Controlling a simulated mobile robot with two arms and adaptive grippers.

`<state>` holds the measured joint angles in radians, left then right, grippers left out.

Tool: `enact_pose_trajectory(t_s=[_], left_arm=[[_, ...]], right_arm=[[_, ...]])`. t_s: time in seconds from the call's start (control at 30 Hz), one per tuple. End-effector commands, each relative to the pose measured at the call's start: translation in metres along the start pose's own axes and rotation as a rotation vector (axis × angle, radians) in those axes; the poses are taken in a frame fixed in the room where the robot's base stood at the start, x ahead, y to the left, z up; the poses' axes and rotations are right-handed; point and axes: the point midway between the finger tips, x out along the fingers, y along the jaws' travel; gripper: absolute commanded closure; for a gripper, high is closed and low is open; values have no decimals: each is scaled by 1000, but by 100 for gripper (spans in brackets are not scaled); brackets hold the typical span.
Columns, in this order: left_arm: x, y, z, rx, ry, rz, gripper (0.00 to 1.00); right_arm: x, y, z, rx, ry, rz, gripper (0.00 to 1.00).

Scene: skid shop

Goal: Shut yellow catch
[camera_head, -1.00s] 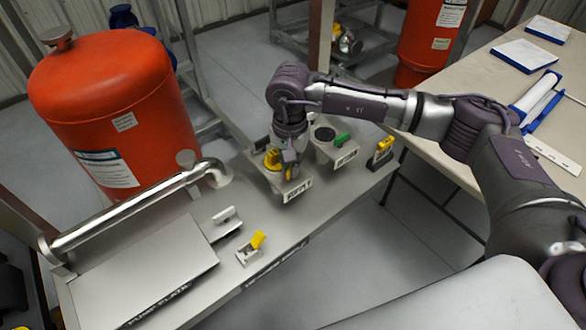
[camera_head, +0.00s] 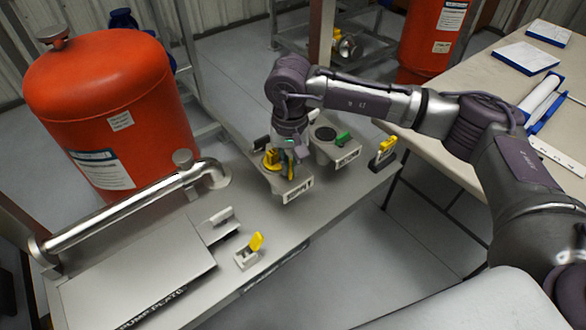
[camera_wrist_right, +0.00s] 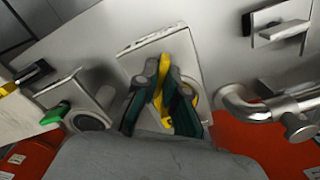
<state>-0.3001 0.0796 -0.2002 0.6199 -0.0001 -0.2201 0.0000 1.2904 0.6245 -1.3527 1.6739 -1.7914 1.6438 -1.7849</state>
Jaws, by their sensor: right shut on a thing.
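A small catch with a yellow flap (camera_head: 256,241) on a pale base stands near the front edge of the grey bench; its flap is tilted up. My right gripper (camera_head: 287,168) is well behind it, low over a labelled block (camera_head: 296,191). In the right wrist view the gripper (camera_wrist_right: 160,90) has its dark green fingers shut around a yellow handle (camera_wrist_right: 161,82) on that block. The yellow handle (camera_head: 271,159) shows partly beside the fingers in the head view. My left gripper is not in view.
A second block with a green handle (camera_head: 343,138) stands right of the gripper, and a yellow piece on a dark base (camera_head: 386,149) at the bench's right end. A silver pipe (camera_head: 120,207) and red tank (camera_head: 105,100) are left. Bench between gripper and yellow-flap catch is mostly clear.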

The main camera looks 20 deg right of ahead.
Motion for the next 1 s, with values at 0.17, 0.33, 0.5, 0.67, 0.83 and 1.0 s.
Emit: enact_pose_trajectory(t_s=[0.17,0.33,0.5,0.67,0.83,1.0], left_arm=[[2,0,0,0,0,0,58],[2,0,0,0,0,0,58],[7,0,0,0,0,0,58],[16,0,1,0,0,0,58],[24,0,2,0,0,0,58],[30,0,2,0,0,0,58]], right_arm=[[0,0,0,-24,1,0,100],[0,0,0,-23,0,0,100],[2,0,0,-51,1,0,100],[2,0,0,-132,1,-1,100],[3,0,0,-225,1,0,100],[2,0,0,-302,0,0,100]])
